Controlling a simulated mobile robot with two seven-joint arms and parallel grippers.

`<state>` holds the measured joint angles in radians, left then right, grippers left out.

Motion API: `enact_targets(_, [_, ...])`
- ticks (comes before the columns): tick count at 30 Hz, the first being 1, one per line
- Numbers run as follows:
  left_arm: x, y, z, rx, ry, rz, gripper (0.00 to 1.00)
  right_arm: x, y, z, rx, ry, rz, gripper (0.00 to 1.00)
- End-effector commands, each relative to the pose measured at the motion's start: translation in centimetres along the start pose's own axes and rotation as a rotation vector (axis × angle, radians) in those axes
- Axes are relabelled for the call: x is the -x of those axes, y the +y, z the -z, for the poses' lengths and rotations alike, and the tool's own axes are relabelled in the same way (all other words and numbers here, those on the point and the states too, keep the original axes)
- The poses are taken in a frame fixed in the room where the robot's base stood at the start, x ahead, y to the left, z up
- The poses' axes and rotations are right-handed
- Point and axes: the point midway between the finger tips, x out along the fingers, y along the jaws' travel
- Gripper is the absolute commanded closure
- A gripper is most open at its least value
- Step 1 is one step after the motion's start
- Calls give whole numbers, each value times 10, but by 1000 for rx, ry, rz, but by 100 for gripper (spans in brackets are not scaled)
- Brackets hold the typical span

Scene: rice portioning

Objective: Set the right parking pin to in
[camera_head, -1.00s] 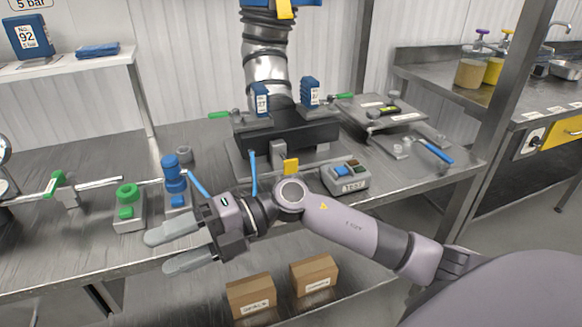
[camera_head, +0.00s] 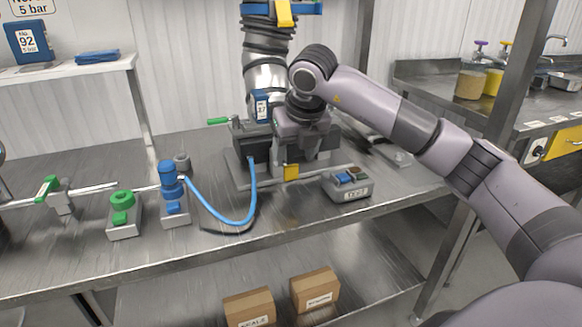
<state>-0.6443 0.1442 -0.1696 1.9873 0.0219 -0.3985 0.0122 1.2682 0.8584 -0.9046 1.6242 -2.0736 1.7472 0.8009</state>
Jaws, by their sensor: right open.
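The portioning machine (camera_head: 247,165) stands on the bench in the middle. A green handle (camera_head: 217,121) sticks out on its left side, beside a blue numbered block (camera_head: 261,106). The matching green handle and blue block on the machine's right side are hidden behind my right arm, so I cannot see how the right parking pin stands. My right gripper (camera_head: 307,138) is at the front right of the machine's upper part, open. Its fingers are hard to make out against the dark machine, and I cannot tell whether they touch anything. My left gripper is out of view.
A blue hose (camera_head: 228,221) loops in front of the machine from a blue fitting (camera_head: 170,180). A green-knobbed block (camera_head: 122,215) stands left of it. A grey test box (camera_head: 349,190) sits right of the machine. Cardboard boxes (camera_head: 314,288) lie on the lower shelf.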

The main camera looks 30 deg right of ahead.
Motion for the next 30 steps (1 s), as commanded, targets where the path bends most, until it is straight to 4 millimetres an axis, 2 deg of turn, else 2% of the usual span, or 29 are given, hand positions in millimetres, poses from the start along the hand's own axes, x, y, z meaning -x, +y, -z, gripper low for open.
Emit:
enact_targets(3, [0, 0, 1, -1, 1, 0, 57, -20, 0, 1, -1, 5, -1, 38])
enact_targets(9, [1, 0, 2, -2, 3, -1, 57, -43, 1, 1, 2, 3, -3, 38])
enact_targets(19, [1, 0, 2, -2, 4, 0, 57, -49, 1, 0, 3, 1, -4, 38])
enact_targets(20, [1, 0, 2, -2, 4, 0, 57, -49, 1, 0, 3, 1, -4, 42])
enact_targets(25, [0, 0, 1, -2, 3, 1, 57, -49, 1, 0, 3, 1, -5, 97])
enact_targets(26, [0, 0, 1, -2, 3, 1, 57, -49, 1, 0, 3, 1, -5, 100])
enact_targets(30, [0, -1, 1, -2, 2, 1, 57, -48, 1, 0, 3, 1, -5, 100])
